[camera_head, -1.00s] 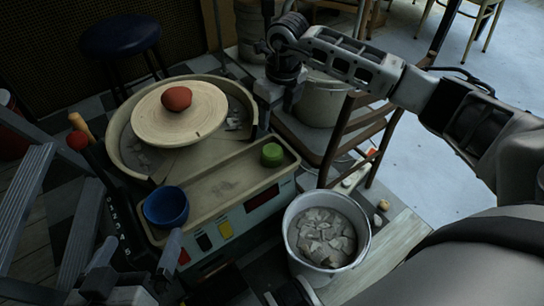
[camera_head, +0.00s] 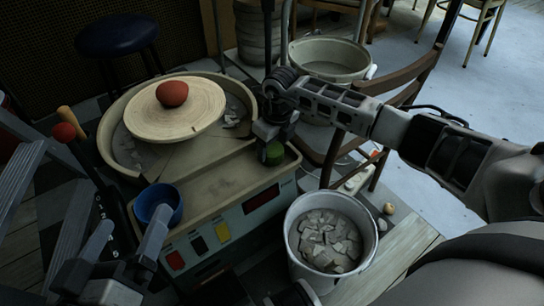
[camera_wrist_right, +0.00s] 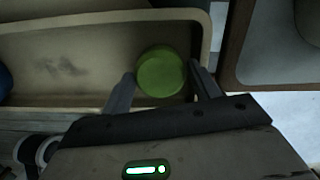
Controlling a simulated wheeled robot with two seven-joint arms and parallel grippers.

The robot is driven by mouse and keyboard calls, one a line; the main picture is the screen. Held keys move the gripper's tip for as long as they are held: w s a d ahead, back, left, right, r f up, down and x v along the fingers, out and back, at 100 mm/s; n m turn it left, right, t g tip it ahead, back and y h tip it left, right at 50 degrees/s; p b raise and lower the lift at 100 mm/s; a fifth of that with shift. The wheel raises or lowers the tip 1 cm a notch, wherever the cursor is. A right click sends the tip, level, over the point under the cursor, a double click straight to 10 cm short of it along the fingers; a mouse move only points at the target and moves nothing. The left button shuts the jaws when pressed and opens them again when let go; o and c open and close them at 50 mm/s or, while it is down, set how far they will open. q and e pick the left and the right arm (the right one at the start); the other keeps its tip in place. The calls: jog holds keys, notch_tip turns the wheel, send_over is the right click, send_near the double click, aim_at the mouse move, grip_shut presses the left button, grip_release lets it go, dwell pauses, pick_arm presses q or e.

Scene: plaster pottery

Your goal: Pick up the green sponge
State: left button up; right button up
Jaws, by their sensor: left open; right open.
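The green sponge (camera_head: 272,153) is a short round block in the right end of the wheel's tray. It also shows in the right wrist view (camera_wrist_right: 161,73), between the two fingers. My right gripper (camera_head: 270,146) is open at the sponge, with a finger on either side of it. In the right wrist view the right gripper (camera_wrist_right: 163,82) shows a small gap beside the sponge; I cannot tell whether a finger touches it. In the head view the gripper partly hides the sponge. My left gripper (camera_head: 130,245) is open and empty at the lower left, near the blue bowl.
The tray (camera_head: 215,185) holds a blue bowl (camera_head: 160,204) at its left end. Behind is the wheel head (camera_head: 176,118) with a lump of red clay (camera_head: 172,94). A white bucket (camera_head: 330,240) of scraps stands at the front right. A wooden chair (camera_head: 395,100) stands behind my right arm.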

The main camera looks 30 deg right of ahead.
jog(key=shift+f, duration=0.8)
jog(key=c, duration=0.6)
pick_arm(q)
jog(key=shift+r, duration=0.1)
pick_arm(e)
jog(key=shift+r, duration=0.1)
jog(key=shift+w, duration=0.1)
jog(key=shift+r, duration=0.45)
notch_tip(320, 180, up, 2)
jog(key=shift+r+p, duration=0.15)
jog(key=shift+p, duration=0.5)
pick_arm(q)
jog(key=shift+s+a+f+m+g+y+p, duration=0.15)
jog(key=shift+a+f+m+g+y+p, duration=0.45)
jog(key=shift+p, duration=0.85)
jog(key=shift+s+a+f+m+g+y+p, duration=0.15)
jog(key=shift+a+f+m+g+y+p, duration=0.4)
jog(key=shift+p, duration=0.85)
pick_arm(e)
jog(key=shift+s+a+r, duration=0.25)
jog(key=shift+s+r, duration=1.4)
jog(key=shift+s, duration=0.7)
jog(key=shift+s+a+r, duration=0.25)
jog(key=shift+s+r, duration=1.35)
jog(key=shift+s, duration=0.7)
jog(key=shift+s+a+r, duration=0.25)
jog(key=shift+s+r, duration=1.4)
jog(key=shift+s, duration=0.7)
